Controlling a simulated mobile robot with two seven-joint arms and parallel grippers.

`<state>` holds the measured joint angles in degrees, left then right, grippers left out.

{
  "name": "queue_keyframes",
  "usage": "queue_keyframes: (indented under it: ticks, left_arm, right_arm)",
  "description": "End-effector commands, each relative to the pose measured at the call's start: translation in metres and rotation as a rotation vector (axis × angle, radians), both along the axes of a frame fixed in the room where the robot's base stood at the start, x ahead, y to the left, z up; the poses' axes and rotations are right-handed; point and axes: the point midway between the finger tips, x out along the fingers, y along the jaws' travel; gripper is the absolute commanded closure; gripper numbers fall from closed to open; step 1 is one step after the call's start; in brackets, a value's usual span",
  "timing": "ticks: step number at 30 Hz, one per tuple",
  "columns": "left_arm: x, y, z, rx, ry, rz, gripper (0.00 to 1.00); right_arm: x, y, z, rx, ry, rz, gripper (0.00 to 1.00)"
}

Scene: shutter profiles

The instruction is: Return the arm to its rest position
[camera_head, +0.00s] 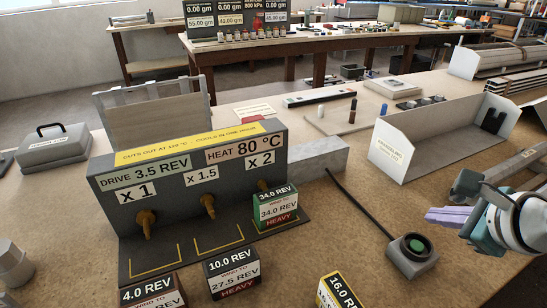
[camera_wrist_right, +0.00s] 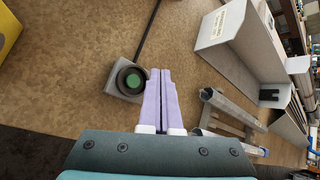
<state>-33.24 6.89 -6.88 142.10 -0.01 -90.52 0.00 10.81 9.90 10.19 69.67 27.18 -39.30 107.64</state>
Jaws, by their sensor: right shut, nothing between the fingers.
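My right gripper (camera_head: 432,217) is at the right of the head view, above the table, its purple fingers pointing left. In the right wrist view its two purple fingers (camera_wrist_right: 160,72) lie together, shut and empty. A box with a round green button (camera_head: 417,246) stands on the table just left of and below the fingers in the head view. The same button (camera_wrist_right: 132,82) shows left of the fingers in the right wrist view; I cannot tell the exact gap. My left gripper is not in view.
A dark drive and heat machine (camera_head: 190,170) stands at centre left, with a green 34.0 REV block (camera_head: 275,208) at its right bay. 10.0 REV (camera_head: 232,272), 4.0 REV (camera_head: 152,293) and yellow 16.0 REV (camera_head: 338,292) blocks stand in front. A white open tray (camera_head: 402,150) stands behind my gripper.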

Motion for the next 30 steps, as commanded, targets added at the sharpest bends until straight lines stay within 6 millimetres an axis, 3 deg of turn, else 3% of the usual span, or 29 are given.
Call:
queue_keyframes:
  ticks: [10, 14, 17, 20, 24, 30]
  left_arm:
    - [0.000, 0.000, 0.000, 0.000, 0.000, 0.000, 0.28]
    - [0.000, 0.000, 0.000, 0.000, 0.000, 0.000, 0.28]
    - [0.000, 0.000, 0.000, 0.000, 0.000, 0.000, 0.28]
    - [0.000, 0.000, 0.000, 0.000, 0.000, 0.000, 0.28]
    - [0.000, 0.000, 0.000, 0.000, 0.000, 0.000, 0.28]
    - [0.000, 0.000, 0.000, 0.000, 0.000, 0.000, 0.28]
  right_arm:
    - [-0.001, 0.001, -0.001, -0.007, 0.002, 0.009, 1.00]
    - [-0.018, 0.012, -0.004, -0.130, 0.031, 0.156, 1.00]
    - [-0.050, 0.032, -0.006, -0.353, 0.077, 0.441, 1.00]
    - [-0.097, 0.057, -0.004, -0.630, 0.126, 0.828, 1.00]
    - [-0.157, 0.081, 0.009, -0.935, 0.158, 1.313, 1.00]
    - [-0.224, 0.098, 0.038, -1.197, 0.150, 1.819, 1.00]
